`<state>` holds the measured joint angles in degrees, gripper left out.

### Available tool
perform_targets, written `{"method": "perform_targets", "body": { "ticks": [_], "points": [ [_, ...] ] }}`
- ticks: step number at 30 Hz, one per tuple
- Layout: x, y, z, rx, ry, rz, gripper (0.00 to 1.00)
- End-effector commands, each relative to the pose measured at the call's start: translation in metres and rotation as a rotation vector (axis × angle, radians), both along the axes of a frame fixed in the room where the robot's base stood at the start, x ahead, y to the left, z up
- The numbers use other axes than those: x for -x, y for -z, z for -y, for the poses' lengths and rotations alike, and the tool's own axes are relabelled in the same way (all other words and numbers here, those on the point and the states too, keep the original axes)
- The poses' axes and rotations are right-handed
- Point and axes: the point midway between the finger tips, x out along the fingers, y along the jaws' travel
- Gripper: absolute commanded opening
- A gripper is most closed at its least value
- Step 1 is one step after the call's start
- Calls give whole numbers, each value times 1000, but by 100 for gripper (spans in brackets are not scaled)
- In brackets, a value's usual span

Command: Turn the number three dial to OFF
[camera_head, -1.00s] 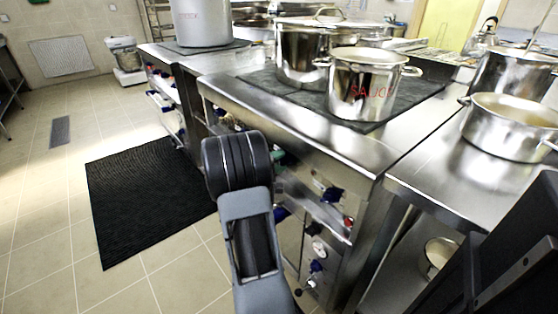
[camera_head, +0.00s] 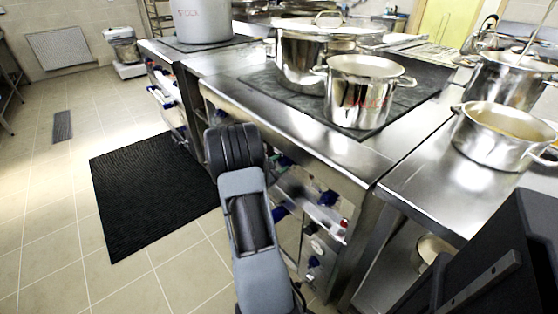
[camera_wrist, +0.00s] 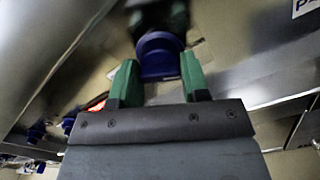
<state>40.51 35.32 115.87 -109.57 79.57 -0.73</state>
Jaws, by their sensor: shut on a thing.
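In the wrist view, a blue dial (camera_wrist: 160,52) sits between the two green fingers of my gripper (camera_wrist: 159,74). The fingers are shut on the dial, one at each side. Its number, its pointer and any OFF mark cannot be read. In the head view, my arm covers most of the gripper and the held dial at the stove front. Other blue dials show there, one on the upper front (camera_head: 327,198) and one lower down (camera_head: 313,261).
A steel pot with red lettering (camera_head: 362,92) and a larger pot (camera_head: 300,58) stand on the stove top (camera_head: 290,105). More pots stand on the right counter (camera_head: 435,190).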

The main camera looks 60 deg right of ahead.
Motion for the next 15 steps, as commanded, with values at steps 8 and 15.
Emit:
{"method": "perform_targets", "body": {
  "ticks": [8, 15],
  "points": [
    [-1, -4, 0, -85, -2, -249, 18],
    [0, -4, 0, -157, -2, -465, 18]
  ]
}}
